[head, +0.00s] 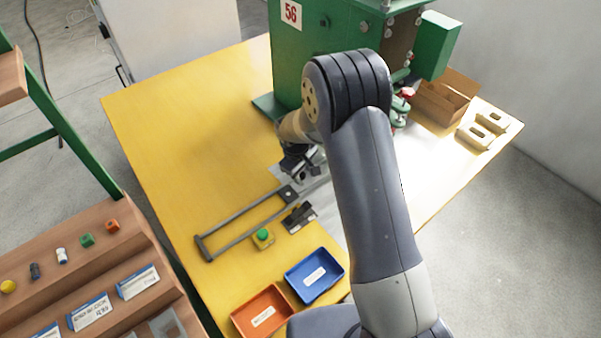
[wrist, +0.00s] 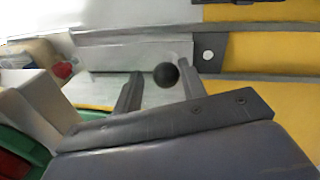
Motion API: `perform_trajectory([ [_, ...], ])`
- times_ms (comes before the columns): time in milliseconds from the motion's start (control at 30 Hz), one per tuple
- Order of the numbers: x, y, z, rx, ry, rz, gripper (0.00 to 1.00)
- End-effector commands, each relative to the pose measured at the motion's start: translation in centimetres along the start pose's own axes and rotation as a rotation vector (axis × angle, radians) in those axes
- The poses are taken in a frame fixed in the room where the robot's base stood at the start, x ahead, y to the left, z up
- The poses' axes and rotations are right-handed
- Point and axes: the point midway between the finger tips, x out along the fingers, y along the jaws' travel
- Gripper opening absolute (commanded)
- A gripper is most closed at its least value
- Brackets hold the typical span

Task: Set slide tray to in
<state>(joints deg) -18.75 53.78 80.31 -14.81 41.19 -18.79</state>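The slide tray shows in the wrist view as a pale metal plate (wrist: 130,58) between two grey rails, with a dark block (wrist: 210,52) at its right end. A dark round knob (wrist: 166,75) stands in front of the plate. My gripper (wrist: 160,84) has its two fingers apart, one on each side of the knob. A gap shows at the left finger; the right finger looks close to or touching the knob. In the head view my gripper (head: 297,170) is low over the machine end of the rails (head: 235,219), and my arm hides part of the tray.
The green machine (head: 300,65) stands behind my gripper. A yellow box with a green button (head: 263,237) and a dark device (head: 299,217) sit beside the rails. Blue (head: 328,286) and orange (head: 254,320) bins are at the front. The yellow table's left side is clear.

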Motion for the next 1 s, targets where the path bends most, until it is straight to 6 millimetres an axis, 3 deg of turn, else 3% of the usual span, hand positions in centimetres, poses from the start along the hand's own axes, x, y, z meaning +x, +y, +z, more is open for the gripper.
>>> perform_trajectory([
  [100, 0.0, 0.0, 0.0, 0.000, -0.001, -0.001, 0.49],
  [467, -0.8, -0.1, 0.0, 0.000, 0.000, -0.001, 0.49],
  [1000, -9.6, 0.0, 0.0, 0.001, 0.001, 0.000, 0.49],
])
